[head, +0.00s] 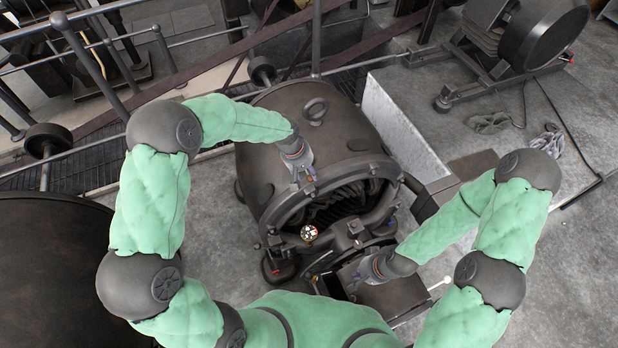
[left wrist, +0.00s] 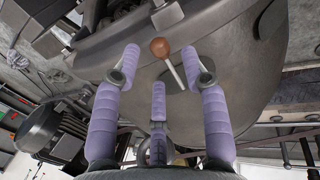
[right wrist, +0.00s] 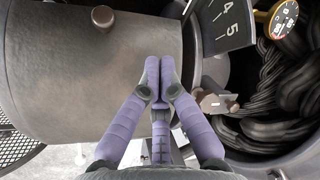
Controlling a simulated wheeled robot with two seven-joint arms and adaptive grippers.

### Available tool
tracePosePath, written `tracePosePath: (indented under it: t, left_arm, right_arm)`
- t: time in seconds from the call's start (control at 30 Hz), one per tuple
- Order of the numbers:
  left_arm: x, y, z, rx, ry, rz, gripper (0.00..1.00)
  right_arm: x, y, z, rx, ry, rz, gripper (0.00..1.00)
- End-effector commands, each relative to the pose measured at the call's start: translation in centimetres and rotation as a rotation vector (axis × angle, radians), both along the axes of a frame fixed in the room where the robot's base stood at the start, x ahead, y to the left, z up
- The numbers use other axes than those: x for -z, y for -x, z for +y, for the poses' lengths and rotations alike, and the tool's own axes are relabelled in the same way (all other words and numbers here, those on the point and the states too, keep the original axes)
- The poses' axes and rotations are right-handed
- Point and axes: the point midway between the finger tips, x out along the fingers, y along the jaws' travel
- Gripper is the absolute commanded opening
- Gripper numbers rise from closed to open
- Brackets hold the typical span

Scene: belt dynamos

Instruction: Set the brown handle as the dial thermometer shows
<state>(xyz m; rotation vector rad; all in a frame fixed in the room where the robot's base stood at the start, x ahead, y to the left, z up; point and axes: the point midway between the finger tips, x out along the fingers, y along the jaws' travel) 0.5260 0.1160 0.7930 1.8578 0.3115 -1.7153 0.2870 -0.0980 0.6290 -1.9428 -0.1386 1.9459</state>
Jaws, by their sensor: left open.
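The brown handle (left wrist: 159,47), a brown ball on a pale thin rod, shows in the left wrist view against the dark drum-shaped dynamo (head: 300,115). My left gripper (left wrist: 161,56) is open; in that view the ball appears between its spread fingertips, but I cannot tell whether they touch it. In the head view my left gripper (head: 306,180) is above the dynamo's front rim. The dial thermometer (head: 309,233) is below it; its face also shows in the right wrist view (right wrist: 284,18), too small to read surely. My right gripper (right wrist: 160,67) is shut and empty, low before the dynamo (head: 362,273).
A dark plate with white numbers 4 and 5 (right wrist: 226,24) stands near the thermometer in the right wrist view. A brownish knob (right wrist: 102,17) sits on a dark casing there. A pale block (head: 400,125) stands right of the dynamo.

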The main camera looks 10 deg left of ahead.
Motion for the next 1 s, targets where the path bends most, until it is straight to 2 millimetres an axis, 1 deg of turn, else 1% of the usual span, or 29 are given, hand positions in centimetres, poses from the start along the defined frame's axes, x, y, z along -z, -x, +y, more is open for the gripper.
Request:
tracePosePath:
  t: [0.03,0.2,0.37,0.63,0.67,0.7,0.8,1.0]
  left_arm:
    - [1.1,0.0,-0.2,0.001,-0.001,0.003,0.44]
    - [2.8,-0.4,-0.6,0.0,0.001,0.001,0.44]
    - [3.4,-0.5,-0.7,-0.001,0.001,0.001,0.44]
    - [3.4,-0.5,-0.8,0.0,0.0,0.0,0.44]
    - [3.4,-0.5,-0.8,0.0,0.0,0.0,0.36]
    - [3.4,-0.5,-0.8,0.0,0.0,0.0,0.25]
    - [3.4,-0.5,-0.8,0.0,0.0,0.0,0.0]
    - [3.4,-0.4,-0.7,0.0,0.0,0.001,0.0]
  right_arm:
    - [0.5,0.0,0.0,0.0,0.0,0.0,0.0]
    - [1.1,0.0,0.0,0.0,0.0,0.0,0.0]
    - [1.2,0.0,0.0,0.0,0.0,0.0,0.0]
    - [1.2,0.0,0.0,0.0,0.0,0.0,0.0]
    - [1.2,0.0,0.0,0.0,0.0,0.0,0.0]
    - [1.2,0.0,0.0,0.0,0.0,0.0,0.0]
    - [1.2,0.0,0.0,0.0,0.0,0.0,0.0]
    - [1.2,0.0,0.0,0.0,0.0,0.0,0.0]
